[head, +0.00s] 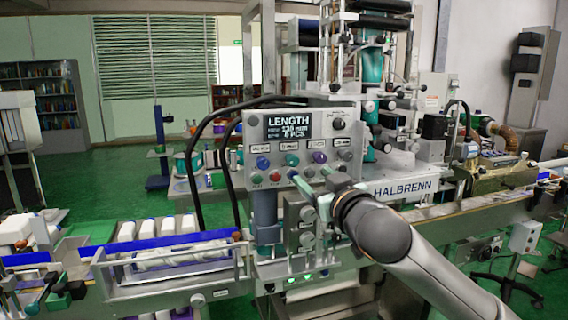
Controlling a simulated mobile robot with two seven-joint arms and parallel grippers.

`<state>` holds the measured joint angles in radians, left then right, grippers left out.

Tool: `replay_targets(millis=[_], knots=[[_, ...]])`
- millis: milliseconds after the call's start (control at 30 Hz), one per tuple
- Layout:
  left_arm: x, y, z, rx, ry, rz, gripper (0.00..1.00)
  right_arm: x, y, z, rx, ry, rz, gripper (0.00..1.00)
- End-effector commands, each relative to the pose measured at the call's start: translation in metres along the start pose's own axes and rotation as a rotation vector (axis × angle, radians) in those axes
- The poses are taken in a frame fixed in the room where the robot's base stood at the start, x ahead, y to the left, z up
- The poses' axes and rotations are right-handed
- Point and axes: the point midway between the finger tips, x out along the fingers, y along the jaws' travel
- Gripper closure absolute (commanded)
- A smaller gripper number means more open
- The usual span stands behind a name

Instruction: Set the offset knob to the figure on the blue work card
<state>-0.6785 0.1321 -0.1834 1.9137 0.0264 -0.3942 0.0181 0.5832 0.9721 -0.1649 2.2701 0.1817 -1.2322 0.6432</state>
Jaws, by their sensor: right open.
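The control panel (292,150) stands on the machine at the centre, with several coloured knobs and buttons under small white labels. The labels are too small to read, so I cannot tell which knob is the offset knob. Its dark display (290,126) shows LENGTH and two smaller lines, blurred, seemingly in mm and PCS. My right gripper (314,178) is open in front of the panel's lower right part, with its fingers towards the lower knobs. I cannot tell whether it touches any. I cannot make out a blue work card. My left gripper is not in view.
A conveyor with white packs (160,229) and blue side strips runs in from the left. The HALBRENN machine body (403,189) and a conveyor extend to the right. Dark hoses (194,165) arch left of the panel. Green floor lies open behind at left.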

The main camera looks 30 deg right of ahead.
Motion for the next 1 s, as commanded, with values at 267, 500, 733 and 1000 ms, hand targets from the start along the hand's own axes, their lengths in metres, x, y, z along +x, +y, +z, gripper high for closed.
replay_targets(millis=[267, 500, 733, 1000], knots=[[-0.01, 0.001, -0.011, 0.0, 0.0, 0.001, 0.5, 0.048, 0.0, -0.002, 0.002, -0.003, -0.001, 0.34], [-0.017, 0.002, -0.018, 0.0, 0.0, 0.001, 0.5, 0.087, 0.0, -0.002, 0.001, -0.002, -0.001, 0.34], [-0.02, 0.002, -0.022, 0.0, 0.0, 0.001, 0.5, 0.11, -0.001, 0.0, -0.001, -0.002, -0.002, 0.34], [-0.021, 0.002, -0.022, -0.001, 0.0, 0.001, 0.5, 0.116, -0.001, 0.001, -0.002, -0.001, -0.003, 0.34]])
